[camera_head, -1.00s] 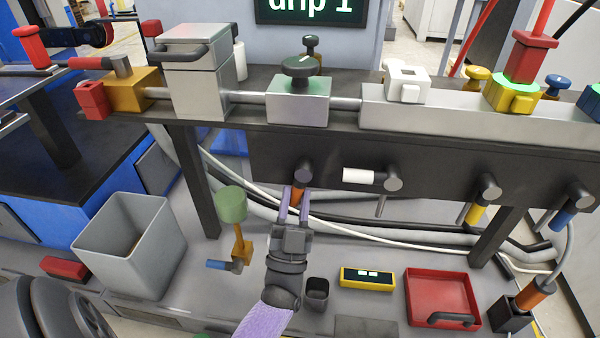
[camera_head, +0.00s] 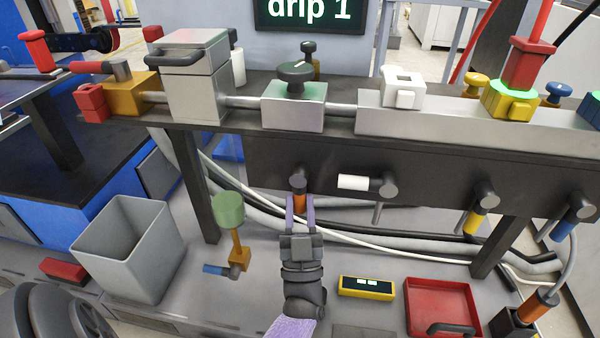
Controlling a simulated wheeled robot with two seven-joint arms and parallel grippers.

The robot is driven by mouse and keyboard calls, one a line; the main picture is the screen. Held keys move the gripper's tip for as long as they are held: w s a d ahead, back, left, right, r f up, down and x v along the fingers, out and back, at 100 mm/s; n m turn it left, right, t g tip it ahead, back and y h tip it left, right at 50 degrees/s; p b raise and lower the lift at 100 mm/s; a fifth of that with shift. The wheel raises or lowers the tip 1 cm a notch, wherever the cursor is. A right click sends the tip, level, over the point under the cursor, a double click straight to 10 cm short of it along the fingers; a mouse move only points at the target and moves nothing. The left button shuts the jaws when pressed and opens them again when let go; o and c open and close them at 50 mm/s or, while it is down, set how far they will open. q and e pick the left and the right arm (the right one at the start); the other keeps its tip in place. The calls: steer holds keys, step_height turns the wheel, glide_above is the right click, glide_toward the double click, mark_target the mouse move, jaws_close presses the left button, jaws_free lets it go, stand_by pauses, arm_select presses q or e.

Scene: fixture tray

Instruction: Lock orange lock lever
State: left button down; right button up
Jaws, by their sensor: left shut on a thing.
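The orange lock lever (camera_head: 299,204) hangs almost straight down from its dark round pivot (camera_head: 299,178) on the front of the black rail panel. My left gripper (camera_head: 300,212) reaches up from below, its two purple fingers on either side of the lever. It is shut on the lever, and the fingers hide part of the lever's sides. My right gripper is not in view.
Right of it, a white lever (camera_head: 354,182) lies level; yellow (camera_head: 474,222) and blue (camera_head: 563,231) levers hang down. Below stand a grey bin (camera_head: 150,255), a green-topped valve (camera_head: 229,208), a yellow display box (camera_head: 367,287) and a red tray (camera_head: 442,284). Cables run behind.

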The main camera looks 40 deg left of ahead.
arm_select(q)
steer(key=shift+c, duration=2.2)
jaws_free()
steer(key=v, duration=1)
steer(key=shift+b, duration=0.3)
